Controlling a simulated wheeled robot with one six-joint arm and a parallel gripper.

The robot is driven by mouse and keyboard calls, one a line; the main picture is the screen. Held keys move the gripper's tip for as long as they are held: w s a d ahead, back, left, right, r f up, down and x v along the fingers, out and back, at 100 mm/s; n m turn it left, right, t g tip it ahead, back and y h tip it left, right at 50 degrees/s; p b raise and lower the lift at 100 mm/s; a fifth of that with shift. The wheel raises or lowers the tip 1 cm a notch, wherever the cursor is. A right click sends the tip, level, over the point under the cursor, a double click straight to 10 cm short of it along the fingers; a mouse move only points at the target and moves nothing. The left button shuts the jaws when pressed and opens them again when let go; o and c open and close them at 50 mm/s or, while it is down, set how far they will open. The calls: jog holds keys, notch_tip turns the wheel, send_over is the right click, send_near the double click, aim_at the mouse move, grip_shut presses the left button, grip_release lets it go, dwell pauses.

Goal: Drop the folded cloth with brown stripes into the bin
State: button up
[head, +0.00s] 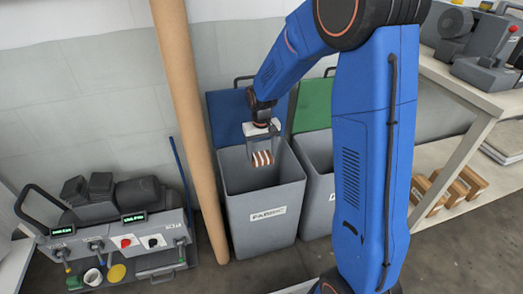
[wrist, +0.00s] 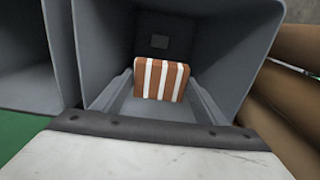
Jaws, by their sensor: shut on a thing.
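The folded cloth (head: 262,159) with brown and white stripes is held in my gripper (head: 262,150) over the open mouth of the grey bin with the blue lid (head: 262,215). The bin carries a white label that seems to read "FABRIC". In the wrist view the cloth (wrist: 161,80) sits between the two fingers of my gripper (wrist: 161,88), with the bin's inner walls (wrist: 225,45) around and below it. The gripper is shut on the cloth. I cannot tell exactly how far the cloth is above the bin's floor.
A second grey bin with a green lid (head: 314,103) stands close on the right. A tall brown cardboard tube (head: 190,130) leans just left of the blue-lidded bin. A machine with a control panel (head: 115,235) is at the left. A workbench (head: 470,85) is at the right.

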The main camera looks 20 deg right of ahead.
aim_at(262, 156)
jog(key=shift+f, duration=0.15)
jog(key=o, duration=1.1)
notch_tip(262, 156, up, 18)
jog(key=shift+f, duration=0.25)
